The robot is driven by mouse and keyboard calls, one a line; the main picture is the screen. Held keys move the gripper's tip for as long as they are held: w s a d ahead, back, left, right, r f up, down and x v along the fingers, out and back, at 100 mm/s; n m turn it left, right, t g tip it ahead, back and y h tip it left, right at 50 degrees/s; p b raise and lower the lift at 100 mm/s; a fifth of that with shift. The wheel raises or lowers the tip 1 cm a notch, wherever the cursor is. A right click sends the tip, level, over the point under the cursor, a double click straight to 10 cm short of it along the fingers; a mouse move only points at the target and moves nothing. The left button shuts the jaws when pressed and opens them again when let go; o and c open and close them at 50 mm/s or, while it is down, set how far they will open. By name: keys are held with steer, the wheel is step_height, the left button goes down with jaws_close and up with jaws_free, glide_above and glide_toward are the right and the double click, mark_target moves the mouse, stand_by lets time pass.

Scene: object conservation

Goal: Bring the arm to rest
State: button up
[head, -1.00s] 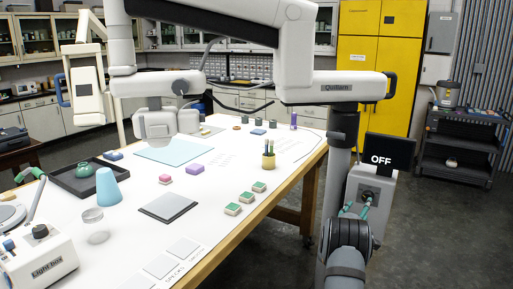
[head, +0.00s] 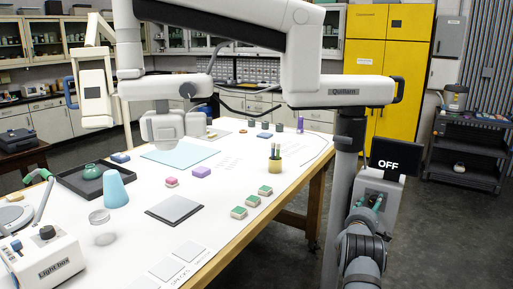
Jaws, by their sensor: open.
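My gripper (head: 368,203) shows at the lower right, with teal fingertips and a dark ringed wrist below. It is open, with its fingertips close to the front of a pale control box (head: 392,203). I cannot tell whether they touch the box. A black screen reading OFF (head: 388,158) stands on top of the box. The box sits beside the grey column (head: 345,190) of a white jointed instrument arm labelled Quillam (head: 340,91). The instrument's head (head: 163,128) hangs over the table.
The white table (head: 225,230) holds a light box (head: 50,262), a blue cone (head: 116,190), a dark tray (head: 70,185), a grey plate (head: 174,210), a pen cup (head: 275,164) and small blocks. A dark cart (head: 465,160) stands at right. The floor between is clear.

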steer(key=shift+s+a, duration=0.1)
steer(key=f+v, duration=0.1)
steer(key=v, duration=1.1)
steer(key=x, duration=0.8)
steer(key=r+x, duration=0.1)
steer(key=x, duration=0.3)
steer(key=shift+f+m+b, duration=0.15)
steer(key=shift+m+b, duration=0.55)
steer(key=shift+m, duration=0.3)
steer(key=shift+m+b, duration=0.65)
steer(key=shift+m, duration=0.55)
steer(key=m+b, duration=0.1)
steer(key=m, duration=0.1)
steer(key=m+y+b, duration=0.1)
steer(key=m, duration=0.1)
steer(key=shift+d+m+t+b, duration=0.2)
steer(key=shift+m+t+b, duration=0.1)
steer(key=shift+b, duration=0.1)
steer(key=m+b, duration=0.2)
steer(key=m, duration=0.2)
steer(key=shift+m, duration=0.4)
steer(key=m+b, duration=0.1)
steer(key=m, duration=0.3)
steer(key=shift+r+t, duration=0.2)
steer(key=shift+t, duration=0.2)
steer(key=shift+d, duration=0.1)
